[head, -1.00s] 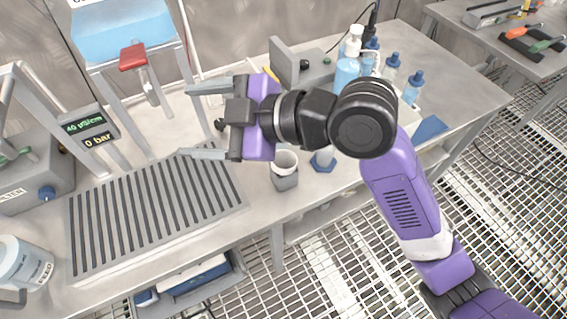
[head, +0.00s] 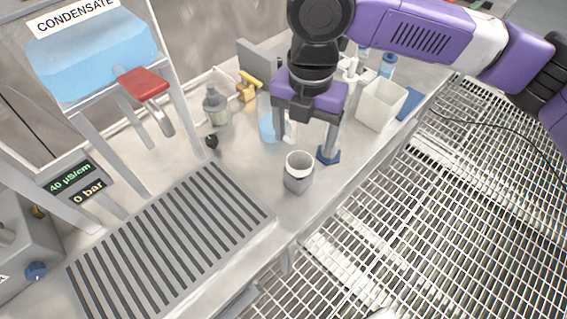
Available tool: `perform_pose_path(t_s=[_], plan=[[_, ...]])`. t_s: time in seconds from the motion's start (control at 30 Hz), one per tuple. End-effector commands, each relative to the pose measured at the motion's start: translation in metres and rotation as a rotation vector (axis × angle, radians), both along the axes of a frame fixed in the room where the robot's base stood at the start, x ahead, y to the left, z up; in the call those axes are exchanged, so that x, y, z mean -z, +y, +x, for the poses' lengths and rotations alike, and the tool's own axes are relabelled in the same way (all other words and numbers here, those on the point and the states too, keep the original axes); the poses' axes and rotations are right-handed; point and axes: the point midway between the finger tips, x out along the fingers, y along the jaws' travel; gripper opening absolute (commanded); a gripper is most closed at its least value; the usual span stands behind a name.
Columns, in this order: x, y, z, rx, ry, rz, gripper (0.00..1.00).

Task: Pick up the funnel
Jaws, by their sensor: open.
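I cannot clearly make out a funnel in the head view. A grey cup-like piece with a white rim and open top (head: 298,172) stands upright on the bench, and I cannot tell whether it holds or is the funnel. My gripper (head: 303,140) points down above the bench, just behind this cup in the picture. Its fingers are apart, and I see nothing gripped. A small white item (head: 290,131) shows partly between the fingers, mostly hidden. A blue hexagonal base (head: 328,155) stands by the right finger.
A slotted drain grate (head: 170,245) lies at left below the condensate tank (head: 90,55) with its red-handled tap (head: 142,83). A grey bottle (head: 216,106), a yellow-handled valve (head: 248,88) and a white open box (head: 381,105) stand around the gripper.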

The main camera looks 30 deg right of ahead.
Motion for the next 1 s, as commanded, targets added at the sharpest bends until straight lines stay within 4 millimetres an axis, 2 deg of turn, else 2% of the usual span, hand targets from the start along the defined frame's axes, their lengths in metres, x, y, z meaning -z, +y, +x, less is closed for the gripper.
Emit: perform_pose_path(t_s=[0.5,0.63,0.83,0.87,1.0], plan=[[0.063,0.006,-0.004,0.0,0.0,0.004,0.77],[0.07,0.006,-0.004,0.0,-0.002,0.006,0.77],[0.07,0.006,-0.004,0.0,-0.002,0.006,0.77],[0.07,0.006,-0.003,0.0,-0.002,0.006,0.74],[0.07,0.006,-0.003,0.0,-0.002,0.006,0.46]])
